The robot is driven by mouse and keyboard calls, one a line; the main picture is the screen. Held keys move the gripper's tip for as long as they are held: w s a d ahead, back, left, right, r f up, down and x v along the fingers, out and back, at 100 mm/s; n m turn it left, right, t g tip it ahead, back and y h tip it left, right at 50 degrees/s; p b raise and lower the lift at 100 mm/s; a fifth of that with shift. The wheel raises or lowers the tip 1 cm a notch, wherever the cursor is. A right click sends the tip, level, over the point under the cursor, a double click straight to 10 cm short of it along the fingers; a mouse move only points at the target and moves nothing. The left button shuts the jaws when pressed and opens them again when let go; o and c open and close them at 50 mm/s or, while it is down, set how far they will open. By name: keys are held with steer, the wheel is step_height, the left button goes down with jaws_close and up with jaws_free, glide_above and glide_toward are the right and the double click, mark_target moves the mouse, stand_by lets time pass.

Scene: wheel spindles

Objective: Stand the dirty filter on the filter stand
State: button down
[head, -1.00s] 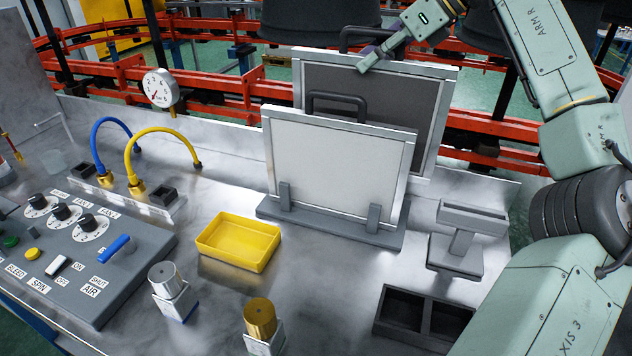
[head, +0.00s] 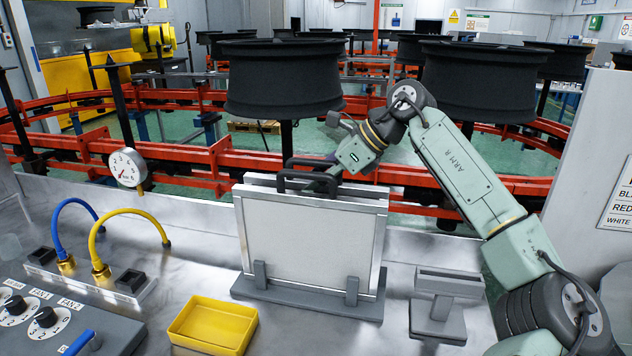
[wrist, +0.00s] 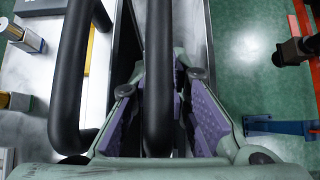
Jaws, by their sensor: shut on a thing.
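A pale filter (head: 310,240) with a metal frame and a black handle stands upright in the grey filter stand (head: 300,297), behind two short posts. The dark-faced dirty filter (head: 376,192) is close behind it. Only its top and right edges show in the head view, and its lower part is hidden. My gripper (head: 328,180) is shut on the dirty filter's black handle, which runs between the purple finger pads in the wrist view (wrist: 158,80). The pale filter's handle (wrist: 68,85) is just left of the fingers there. I cannot tell whether the dirty filter's bottom touches the stand.
A yellow tray (head: 213,326) lies in front. A grey T-shaped holder (head: 440,300) stands to the right. A gauge (head: 128,168) and blue and yellow hoses (head: 125,212) are on the left. A red conveyor rail (head: 215,160) with black wheels (head: 285,78) runs behind the bench.

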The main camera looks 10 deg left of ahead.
steer(key=shift+f, duration=0.1)
steer(key=c, duration=1.5)
jaws_free()
steer(key=shift+c, duration=0.2)
steer(key=shift+r, duration=0.25)
steer(key=shift+d+r, duration=0.15)
steer(key=shift+d, duration=0.2)
steer(key=b+v, duration=0.1)
steer(key=v, duration=1)
steer(key=shift+r+b, duration=0.1)
steer(key=shift+b, duration=0.25)
